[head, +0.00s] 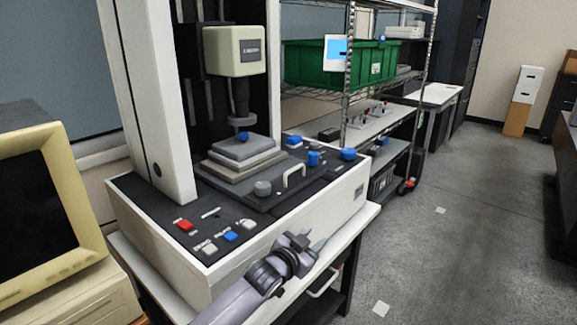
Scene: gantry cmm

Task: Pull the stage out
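The measuring machine has a stage, a dark flat plate (268,197) on top of its white base. A light grey arched handle (293,177) stands at the stage's front edge. Stacked grey plates (243,165) sit on the stage under the probe head, with a small blue part on top. My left gripper (314,241) is in front of the base's near side, apart from the handle and below it in the picture. Nothing shows in its grip; its finger gap is too small to judge. My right gripper is out of view.
A cream probe head (234,50) hangs over the plates. Red, blue and white buttons (184,225) and blue knobs (348,154) lie around the stage. An old monitor (40,210) stands at left. A wire shelf holds a green bin (310,66). The floor at right is clear.

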